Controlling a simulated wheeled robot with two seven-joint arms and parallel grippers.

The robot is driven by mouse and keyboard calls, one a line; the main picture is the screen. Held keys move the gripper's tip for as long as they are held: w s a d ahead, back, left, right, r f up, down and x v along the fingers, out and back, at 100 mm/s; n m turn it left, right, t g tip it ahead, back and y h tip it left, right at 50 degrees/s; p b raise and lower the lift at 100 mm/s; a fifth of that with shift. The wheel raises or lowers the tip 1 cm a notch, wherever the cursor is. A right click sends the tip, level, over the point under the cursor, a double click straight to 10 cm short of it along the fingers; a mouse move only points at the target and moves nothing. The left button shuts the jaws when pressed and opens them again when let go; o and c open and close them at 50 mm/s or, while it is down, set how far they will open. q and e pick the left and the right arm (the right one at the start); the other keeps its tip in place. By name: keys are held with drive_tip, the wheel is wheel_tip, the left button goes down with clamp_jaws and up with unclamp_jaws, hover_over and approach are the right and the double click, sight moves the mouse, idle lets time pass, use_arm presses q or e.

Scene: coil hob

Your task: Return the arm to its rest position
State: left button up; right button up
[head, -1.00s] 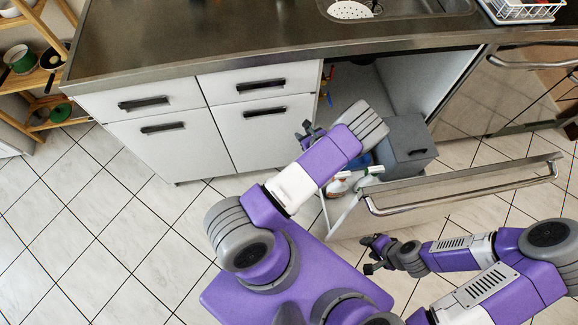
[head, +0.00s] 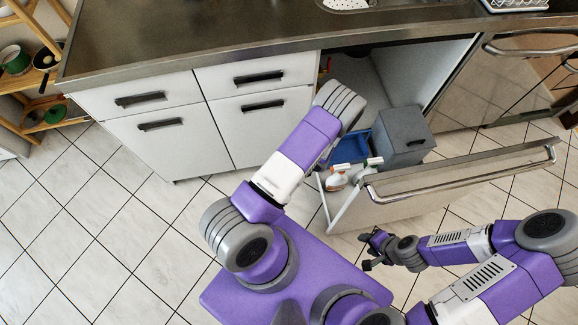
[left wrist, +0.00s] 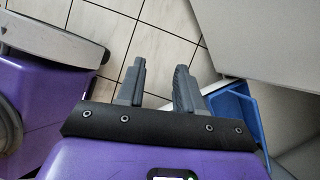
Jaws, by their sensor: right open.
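My left arm (head: 298,160) reaches up from my base toward the open cabinet in the head view. Its gripper is hidden there behind the wrist. In the left wrist view the left gripper (left wrist: 160,70) has its two dark fingers apart with nothing between them, above floor tiles. A blue bin (left wrist: 236,108) is just right of the fingers. My right arm comes in from the right, bent low. Its gripper (head: 369,250) is open and empty, in front of the pulled-out drawer (head: 450,182).
The drawer holds a grey lidded box (head: 402,137), the blue bin (head: 350,148) and spray bottles (head: 338,178). White cabinets (head: 200,115) under the dark worktop (head: 200,35) are closed. A wooden shelf (head: 40,60) stands far left. Tiled floor (head: 100,230) at left is clear.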

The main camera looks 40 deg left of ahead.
use_arm(q)
drive_tip(key=shift+s+d, duration=0.1)
drive_tip(key=shift+s, duration=0.1)
idle(0.5)
drive_tip(key=s+d+r+n+g+h+p, duration=0.1)
drive_tip(key=s+d+r+n+h, duration=0.1)
drive_tip(key=s+d+n+h, duration=0.3)
drive_tip(key=s+d+r+n+h+p, duration=0.2)
drive_tip(key=d+n, duration=0.1)
drive_tip(key=d, duration=0.4)
drive_tip(key=d+r+n+t+h+p, duration=0.2)
drive_tip(key=d+r+n, duration=0.3)
drive_tip(key=r+n, duration=0.3)
drive_tip(key=shift+r+n+t, duration=0.4)
drive_tip(key=shift+n+t, duration=0.2)
drive_tip(key=shift+n, duration=0.4)
drive_tip(key=shift+s+d, duration=0.1)
